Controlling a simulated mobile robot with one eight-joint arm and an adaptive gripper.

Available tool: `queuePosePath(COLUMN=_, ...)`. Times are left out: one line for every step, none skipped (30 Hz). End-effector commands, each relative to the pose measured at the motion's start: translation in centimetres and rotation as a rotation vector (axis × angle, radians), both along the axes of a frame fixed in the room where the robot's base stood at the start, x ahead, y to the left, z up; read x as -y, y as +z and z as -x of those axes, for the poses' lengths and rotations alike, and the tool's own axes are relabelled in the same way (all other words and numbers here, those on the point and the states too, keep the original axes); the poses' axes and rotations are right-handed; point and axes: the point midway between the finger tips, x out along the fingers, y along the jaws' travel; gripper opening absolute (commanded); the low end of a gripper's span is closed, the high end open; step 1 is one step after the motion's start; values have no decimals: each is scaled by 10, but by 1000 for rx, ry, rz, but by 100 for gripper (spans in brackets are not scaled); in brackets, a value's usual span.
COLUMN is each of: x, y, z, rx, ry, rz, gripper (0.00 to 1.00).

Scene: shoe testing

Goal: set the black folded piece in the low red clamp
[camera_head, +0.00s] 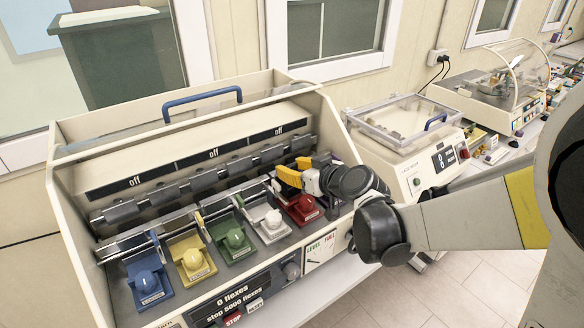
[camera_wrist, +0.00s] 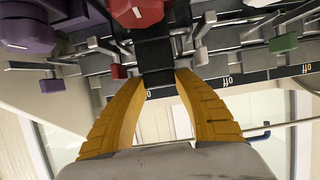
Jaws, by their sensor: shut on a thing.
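My gripper (camera_head: 289,172) has yellow fingers and is over the right part of the flexing machine, just behind the low red clamp (camera_head: 303,209). In the wrist view my gripper (camera_wrist: 160,78) is shut on the black folded piece (camera_wrist: 155,58), a dark strip between the fingertips. The strip reaches up to the edge of the low red clamp (camera_wrist: 138,12) in that view. I cannot tell whether the clamp holds it. A smaller red tab (camera_wrist: 118,71) is close beside the strip. In the head view my fingers mostly hide the piece.
Low white (camera_head: 271,224), green (camera_head: 235,240), yellow (camera_head: 192,259) and blue (camera_head: 147,279) clamps stand in a row to the left. A purple clamp (camera_wrist: 28,35) is beside the red one. The machine's raised lid has a blue handle (camera_head: 203,99). Metal upper holders crowd the fingers.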

Motion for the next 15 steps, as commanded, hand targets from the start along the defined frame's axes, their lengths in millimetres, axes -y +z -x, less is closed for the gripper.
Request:
queuePosePath(x=0, y=-2, z=0, rx=0, ry=0, rz=0, gripper=8)
queuePosePath(x=0, y=-3, z=0, rx=0, ry=0, rz=0, gripper=8)
queuePosePath(x=0, y=-4, z=0, rx=0, ry=0, rz=0, gripper=8)
queuePosePath(x=0, y=-5, z=0, rx=0, ry=0, rz=0, gripper=8)
queuePosePath(x=0, y=-6, z=0, rx=0, ry=0, rz=0, gripper=8)
queuePosePath(x=0, y=-7, z=0, rx=0, ry=0, rz=0, gripper=8)
queuePosePath(x=0, y=-7, z=0, rx=0, ry=0, rz=0, gripper=8)
queuePosePath(x=0, y=-8, z=0, rx=0, ry=0, rz=0, gripper=8)
queuePosePath(x=0, y=-9, z=0, rx=0, ry=0, rz=0, gripper=8)
queuePosePath(x=0, y=-10, z=0, rx=0, ry=0, rz=0, gripper=8)
queuePosePath(x=0, y=-11, z=0, rx=0, ry=0, rz=0, gripper=8)
queuePosePath(x=0, y=-12, z=0, rx=0, ry=0, rz=0, gripper=8)
queuePosePath(x=0, y=-12, z=0, rx=0, ry=0, rz=0, gripper=8)
queuePosePath(x=0, y=-13, z=0, rx=0, ry=0, rz=0, gripper=8)
queuePosePath(x=0, y=-14, z=0, rx=0, ry=0, rz=0, gripper=8)
